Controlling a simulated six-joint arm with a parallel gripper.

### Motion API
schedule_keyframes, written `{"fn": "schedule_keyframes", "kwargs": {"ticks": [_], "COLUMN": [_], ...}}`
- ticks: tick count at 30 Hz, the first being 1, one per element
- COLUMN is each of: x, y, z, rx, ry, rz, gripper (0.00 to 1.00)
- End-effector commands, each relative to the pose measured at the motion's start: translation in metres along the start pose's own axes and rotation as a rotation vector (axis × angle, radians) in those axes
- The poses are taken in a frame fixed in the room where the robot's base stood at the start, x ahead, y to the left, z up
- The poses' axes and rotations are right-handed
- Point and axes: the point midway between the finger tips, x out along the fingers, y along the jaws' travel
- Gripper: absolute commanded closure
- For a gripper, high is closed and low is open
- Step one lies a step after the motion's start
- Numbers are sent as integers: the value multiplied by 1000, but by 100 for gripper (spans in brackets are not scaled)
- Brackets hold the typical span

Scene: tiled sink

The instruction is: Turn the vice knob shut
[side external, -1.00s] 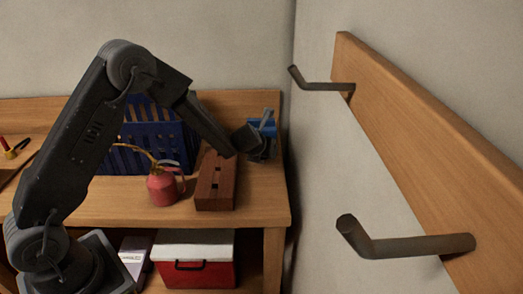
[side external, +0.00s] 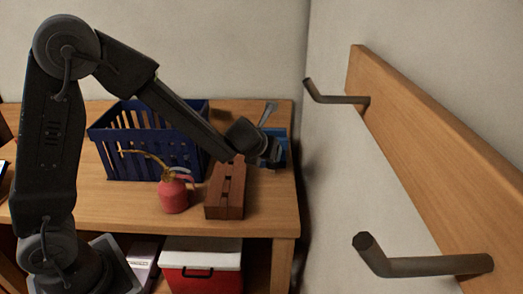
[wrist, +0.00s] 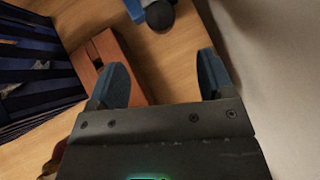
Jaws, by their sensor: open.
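The blue vice (side external: 281,143) stands at the right end of the wooden bench, partly hidden behind my gripper (side external: 271,133). In the wrist view a dark round knob (wrist: 160,15) shows at the top edge with a bit of blue vice (wrist: 137,8) beside it. The rest of the vice is cut off there. My gripper is open and empty in the wrist view (wrist: 162,75), its two blue fingers wide apart. The knob lies ahead of the gap between the fingers, apart from both.
A reddish-brown slotted block (side external: 225,190) lies left of the vice, near the left finger in the wrist view. A red oil can (side external: 174,195) and a blue basket (side external: 150,155) stand farther left. The wall with a hooked rack (side external: 440,150) bounds the right.

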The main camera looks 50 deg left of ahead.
Motion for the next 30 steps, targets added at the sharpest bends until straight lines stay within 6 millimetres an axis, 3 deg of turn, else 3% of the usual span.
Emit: {"fn": "schedule_keyframes", "kwargs": {"ticks": [5,16,22,30], "x": [-13,-14,-7,-6], "y": [0,-2,-23,-39], "z": [0,1,13,5], "rx": [1,-8,-145,-274], "ry": [0,-3,-27,1], "rz": [0,8,133,277], "gripper": [25,25,25,25]}}
